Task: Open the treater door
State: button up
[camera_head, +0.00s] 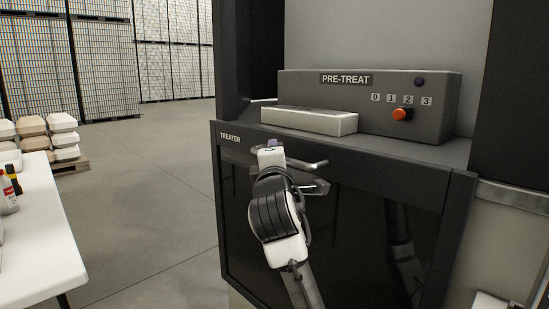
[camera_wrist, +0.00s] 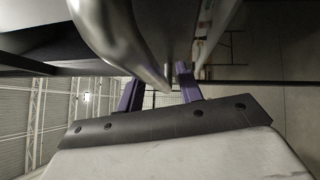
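The treater (camera_head: 230,136) is a dark cabinet with a glossy black front door (camera_head: 350,225), which looks shut. A metal bar handle (camera_head: 318,164) runs along the top of the door. My gripper (camera_head: 312,187) is at this handle and partly hides it in the head view. In the wrist view the two purple fingers of my gripper (camera_wrist: 158,84) stand apart. The handle (camera_wrist: 130,45) shows large there, with its bent end reaching toward the gap between the fingers. I cannot tell whether the fingers touch it.
A white table (camera_head: 35,235) with bottles stands at left. The floor between is clear. Pallets stand behind.

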jog(key=s+f, duration=0.2)
jog(key=s, duration=1.1)
jog(key=shift+s, duration=0.35)
jog(key=shift+d, duration=0.1)
